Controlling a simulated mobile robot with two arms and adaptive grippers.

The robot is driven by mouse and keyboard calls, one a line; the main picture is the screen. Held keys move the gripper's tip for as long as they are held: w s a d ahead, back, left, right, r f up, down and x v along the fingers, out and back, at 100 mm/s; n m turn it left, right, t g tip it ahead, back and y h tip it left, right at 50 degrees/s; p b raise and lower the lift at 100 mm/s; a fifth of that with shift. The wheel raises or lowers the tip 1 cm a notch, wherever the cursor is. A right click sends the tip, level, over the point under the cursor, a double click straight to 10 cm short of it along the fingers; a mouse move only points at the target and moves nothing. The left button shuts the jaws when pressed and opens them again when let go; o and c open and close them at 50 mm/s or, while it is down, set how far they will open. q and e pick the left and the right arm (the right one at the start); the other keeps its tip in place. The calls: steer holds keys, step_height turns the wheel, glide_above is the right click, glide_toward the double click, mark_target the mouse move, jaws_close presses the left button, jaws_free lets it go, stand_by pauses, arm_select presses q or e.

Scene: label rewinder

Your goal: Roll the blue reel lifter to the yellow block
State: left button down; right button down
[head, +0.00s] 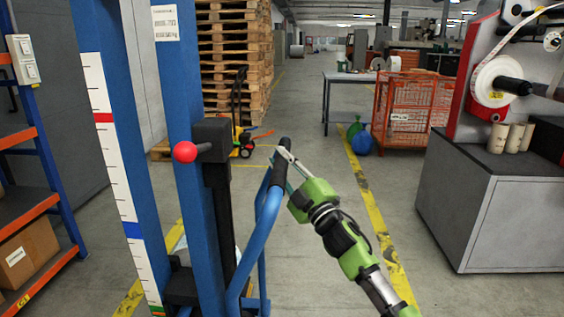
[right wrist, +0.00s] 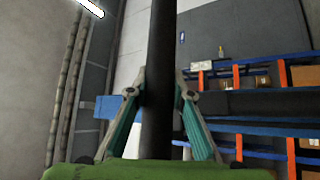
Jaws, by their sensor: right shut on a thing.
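The blue reel lifter (head: 186,95) stands upright close in front of me, left of the middle in the head view. It has two blue columns, a scale strip, a red ball knob (head: 185,152) and a curved blue handle (head: 267,215) with a black grip. My right gripper (head: 283,165) is shut on that black grip near its top. In the right wrist view its two fingers close on both sides of the dark grip bar (right wrist: 160,75). The lifter's base is partly cut off below. I cannot make out the yellow block with certainty. My left gripper is not in view.
A grey machine cabinet (head: 480,220) stands at right. Stacked pallets (head: 235,60) and a pallet truck (head: 240,120) stand behind the lifter. Shelving (head: 40,205) is at left. Open floor lies ahead.

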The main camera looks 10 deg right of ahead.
steer(key=shift+a+f, duration=0.15)
steer(key=shift+f, duration=0.3)
steer(key=c, duration=1.8)
jaws_free()
steer(key=shift+r, duration=0.15)
steer(key=shift+r, duration=0.1)
steer(key=v, duration=1.2)
